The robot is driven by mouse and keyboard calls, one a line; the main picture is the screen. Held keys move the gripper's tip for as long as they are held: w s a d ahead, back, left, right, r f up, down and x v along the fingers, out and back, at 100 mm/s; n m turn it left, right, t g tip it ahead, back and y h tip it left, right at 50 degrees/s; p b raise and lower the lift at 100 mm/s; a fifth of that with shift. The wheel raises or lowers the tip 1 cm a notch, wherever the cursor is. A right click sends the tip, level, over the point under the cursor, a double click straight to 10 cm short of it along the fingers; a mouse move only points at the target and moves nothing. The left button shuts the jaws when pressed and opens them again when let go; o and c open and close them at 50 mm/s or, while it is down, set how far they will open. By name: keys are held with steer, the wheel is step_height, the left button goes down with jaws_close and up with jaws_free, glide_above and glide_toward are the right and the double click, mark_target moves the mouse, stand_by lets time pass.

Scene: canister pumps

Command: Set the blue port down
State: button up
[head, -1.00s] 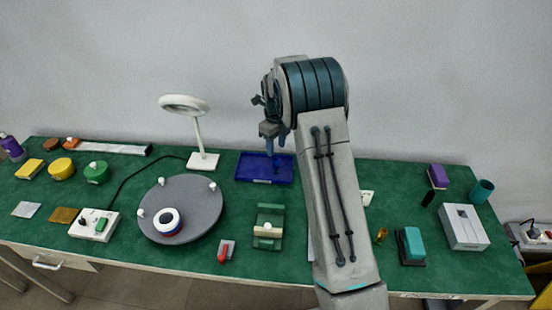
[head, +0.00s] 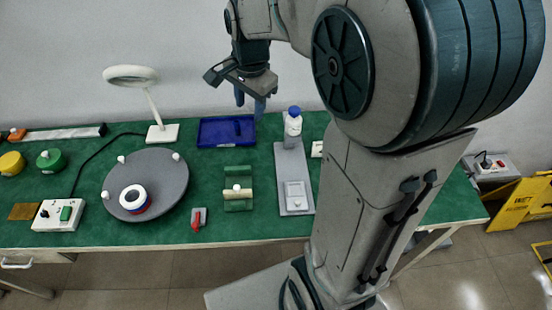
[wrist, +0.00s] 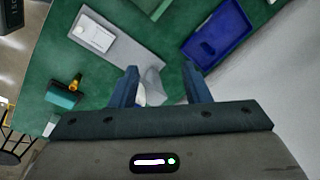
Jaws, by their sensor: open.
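A small blue piece (head: 240,129), which looks like the blue port, is in the blue tray (head: 212,138) at the back of the table. It is blue on blue, so its outline is hard to make out. The tray also shows at the upper right of the wrist view (wrist: 235,32), with a darker blue shape (wrist: 207,48) inside. My gripper (head: 250,108) is open, above the back of the table near the tray. In the wrist view, its blue fingers (wrist: 161,68) are apart, and a pale, partly hidden bottle-like thing shows between and below them.
A round grey turntable (head: 165,180) and a green cradle (head: 238,172) are in front.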

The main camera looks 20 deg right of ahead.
steer(key=s+f+n+t, duration=0.1)
steer(key=s+n, duration=1.1)
steer(key=s, duration=0.4)
steer(key=shift+s+a+f, duration=0.2)
steer(key=shift+s, duration=0.2)
